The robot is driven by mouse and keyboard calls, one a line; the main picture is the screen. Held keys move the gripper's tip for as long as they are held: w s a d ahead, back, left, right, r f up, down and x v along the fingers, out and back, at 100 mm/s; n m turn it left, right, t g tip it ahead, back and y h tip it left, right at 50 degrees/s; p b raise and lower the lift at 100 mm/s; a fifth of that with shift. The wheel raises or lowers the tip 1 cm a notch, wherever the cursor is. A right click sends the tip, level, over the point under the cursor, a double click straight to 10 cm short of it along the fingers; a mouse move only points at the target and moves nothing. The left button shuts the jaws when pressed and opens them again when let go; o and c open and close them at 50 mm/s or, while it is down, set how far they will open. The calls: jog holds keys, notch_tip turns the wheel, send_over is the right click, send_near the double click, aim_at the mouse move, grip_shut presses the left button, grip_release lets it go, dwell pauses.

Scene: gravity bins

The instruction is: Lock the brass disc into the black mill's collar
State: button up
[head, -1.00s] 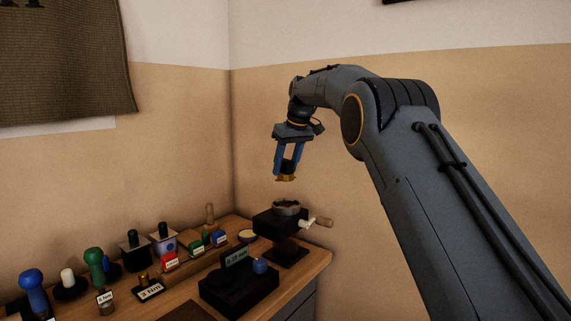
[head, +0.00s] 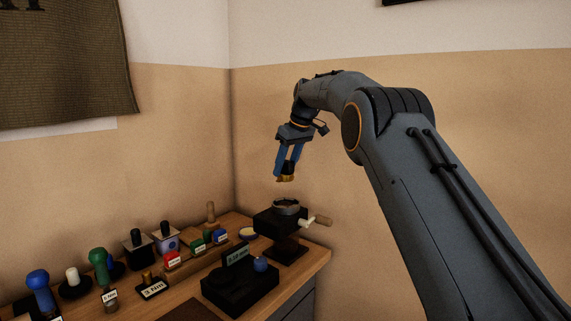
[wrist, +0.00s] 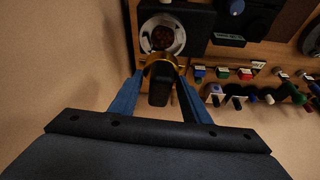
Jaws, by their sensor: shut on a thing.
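The brass disc (head: 286,179) is held at the tips of my gripper (head: 287,176), above the black mill (head: 272,222) and clear of it. The mill's grey round collar (head: 286,208) faces up. In the wrist view my gripper (wrist: 161,64) is shut on the brass disc (wrist: 163,58), with a dark block between the fingers. Beyond it, the collar (wrist: 144,40) shows as a pale ring with brown grainy contents, partly covered by the disc. The disc's underside is hidden.
A crank with a wooden knob (head: 321,220) sticks out right of the mill. A black block with a blue knob (head: 260,264) stands in front. Several coloured-handled tools and labelled pieces fill the bench to the left. A wall (head: 400,150) stands behind.

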aim_at(288, 161)
jog(key=shift+f+n+g+p, duration=0.15)
jog(key=shift+n+g+p, duration=0.15)
jog(key=shift+n+p, duration=0.5)
jog(key=o, duration=1.5)
jog(key=b+v, duration=0.2)
jog(key=v, duration=0.5)
jog(key=shift+d, duration=0.25)
jog(key=shift+s+d, duration=0.1)
jog(key=shift+d, duration=0.05)
jog(key=s+d+f+m+h+b, duration=0.1)
jog(key=s+d+f+m, duration=0.35)
jog(key=s+f, duration=0.35)
jog(key=s+d+f+m+h, duration=0.1)
jog(key=s+d+f+m, duration=0.2)
jog(key=s+d+f, duration=0.4)
jog(key=s+d+f+m, duration=0.1)
jog(key=s+f, duration=0.4)
jog(key=s, duration=0.5)
jog(key=s+d+f+m+h, duration=0.1)
jog(key=s+f, duration=0.4)
jog(key=s, duration=0.5)
jog(key=s+d+f+m+g, duration=0.1)
jog(key=s+d+f, duration=0.2)
jog(key=s, duration=0.8)
notch_tip(288, 161, down, 2)
jog(key=shift+d+f+m+b, duration=0.1)
jog(key=shift+d+m+b, duration=0.05)
jog(key=shift+m+b, duration=0.15)
